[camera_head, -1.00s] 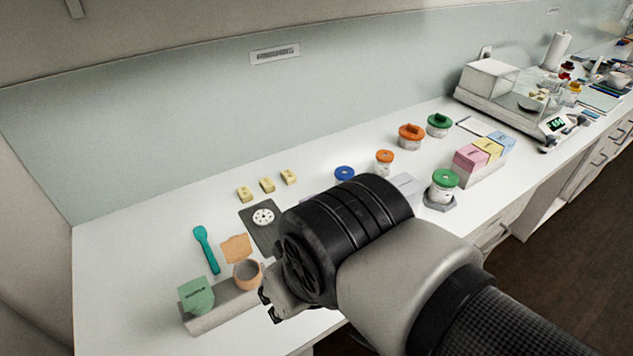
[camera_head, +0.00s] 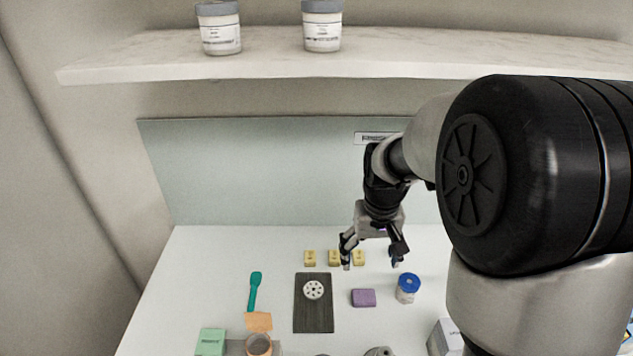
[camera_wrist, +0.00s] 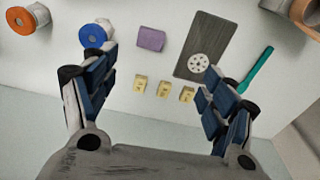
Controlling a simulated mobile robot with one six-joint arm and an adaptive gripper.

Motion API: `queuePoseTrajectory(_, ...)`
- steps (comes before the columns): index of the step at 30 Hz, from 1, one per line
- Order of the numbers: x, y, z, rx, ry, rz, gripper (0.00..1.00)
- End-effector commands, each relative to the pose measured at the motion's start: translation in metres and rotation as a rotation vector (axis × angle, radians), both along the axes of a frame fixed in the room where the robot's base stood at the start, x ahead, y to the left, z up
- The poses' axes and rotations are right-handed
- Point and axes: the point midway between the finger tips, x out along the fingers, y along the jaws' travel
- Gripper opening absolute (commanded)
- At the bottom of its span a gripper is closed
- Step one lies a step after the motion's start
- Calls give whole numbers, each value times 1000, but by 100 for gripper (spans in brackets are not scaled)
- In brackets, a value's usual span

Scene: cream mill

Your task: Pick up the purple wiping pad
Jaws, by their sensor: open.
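The purple wiping pad (camera_head: 363,298) lies flat on the white counter, between the dark board and a blue-lidded jar. My gripper (camera_head: 372,258) is open and empty above the counter, behind the pad in the head view. In the wrist view the pad (camera_wrist: 151,39) shows beyond the spread fingertips of my gripper (camera_wrist: 157,82), between their lines and nearer the left finger. Nothing touches the pad. It is fully visible in both views.
The dark board (camera_head: 313,317) with a white perforated disc (camera_head: 314,290) is left of the pad. Several yellow blocks (camera_head: 334,258) sit behind. A shelf (camera_head: 270,62) with two jars hangs above.

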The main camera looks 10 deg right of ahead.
Motion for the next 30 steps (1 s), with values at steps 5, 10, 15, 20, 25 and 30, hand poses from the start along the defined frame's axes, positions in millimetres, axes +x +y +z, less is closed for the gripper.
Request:
queuePoseTrajectory(5, 23, -18, -26, 12, 58, -27, 78)
queuePoseTrajectory(10, 31, -26, -43, 16, 79, -39, 78)
queuePoseTrajectory(15, 31, -27, -66, 19, 87, -41, 78)
queuePoseTrajectory(20, 31, -27, -102, 19, 88, -40, 78)
queuePoseTrajectory(25, 31, -27, -138, 18, 87, -40, 78)
queuePoseTrajectory(30, 32, -27, -162, 17, 84, -40, 78)
